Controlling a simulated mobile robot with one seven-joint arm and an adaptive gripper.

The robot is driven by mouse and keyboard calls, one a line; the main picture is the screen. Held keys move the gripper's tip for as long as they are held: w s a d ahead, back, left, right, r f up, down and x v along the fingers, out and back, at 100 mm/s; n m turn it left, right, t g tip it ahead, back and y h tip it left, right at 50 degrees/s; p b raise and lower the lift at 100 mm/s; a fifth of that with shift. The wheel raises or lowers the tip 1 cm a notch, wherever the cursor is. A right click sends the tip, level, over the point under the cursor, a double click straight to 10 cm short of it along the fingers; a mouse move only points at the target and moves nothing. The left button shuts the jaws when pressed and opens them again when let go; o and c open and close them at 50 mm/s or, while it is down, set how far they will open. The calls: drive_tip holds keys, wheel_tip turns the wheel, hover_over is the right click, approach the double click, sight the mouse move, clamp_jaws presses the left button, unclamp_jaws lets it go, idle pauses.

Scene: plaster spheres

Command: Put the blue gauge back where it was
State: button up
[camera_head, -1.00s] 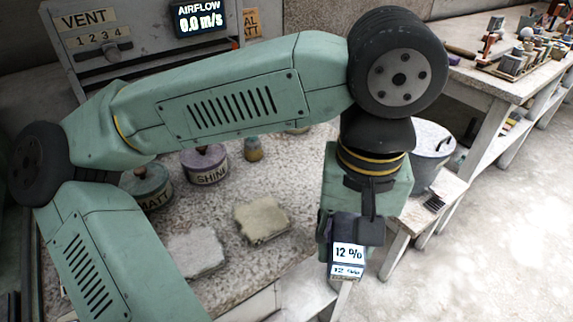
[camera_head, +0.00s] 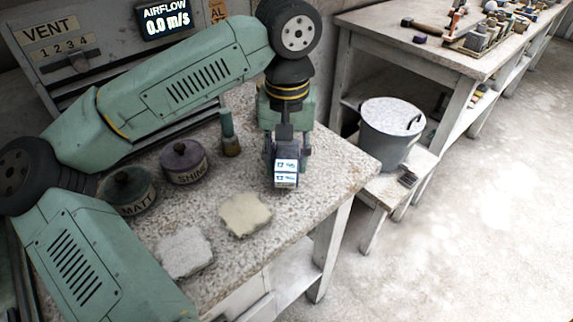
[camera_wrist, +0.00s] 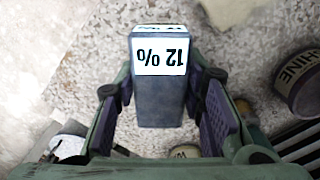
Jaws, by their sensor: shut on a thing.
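The blue gauge (camera_head: 286,180) is a small dark blue-grey block with a lit white display. My gripper (camera_head: 287,162) is shut on it, holding it over the right part of the speckled tabletop (camera_head: 318,180). In the wrist view the gauge (camera_wrist: 158,105) stands between the two purple-padded fingers of my gripper (camera_wrist: 160,112), its display reading 12 %, upside down. I cannot tell whether its base touches the tabletop. Its lower end is hidden in the wrist view.
A teal-necked bottle (camera_head: 230,145) stands left of my gripper, with the SHINE jar (camera_head: 184,165) and MATT jar (camera_head: 130,195) farther left. A cream sponge-like block (camera_head: 245,214) and a pale slab (camera_head: 185,252) lie in front. A bucket (camera_head: 390,145) stands right, on a low stand.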

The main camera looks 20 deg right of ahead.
sight(287, 154)
wheel_tip(287, 154, down, 3)
drive_tip(key=shift+w+f+p, duration=0.1)
drive_tip(key=shift+w+p, duration=0.05)
drive_tip(key=shift+p, duration=0.4)
drive_tip(key=shift+f, duration=0.15)
drive_tip(key=shift+f+b, duration=0.2)
drive_tip(key=shift+b, duration=0.1)
drive_tip(key=o, duration=1)
drive_tip(key=shift+r, duration=0.15)
drive_tip(key=shift+r+p, duration=0.25)
drive_tip(key=shift+p, duration=0.2)
wheel_tip(287, 154, up, 12)
drive_tip(key=shift+f+b, duration=0.15)
drive_tip(key=shift+b, duration=0.75)
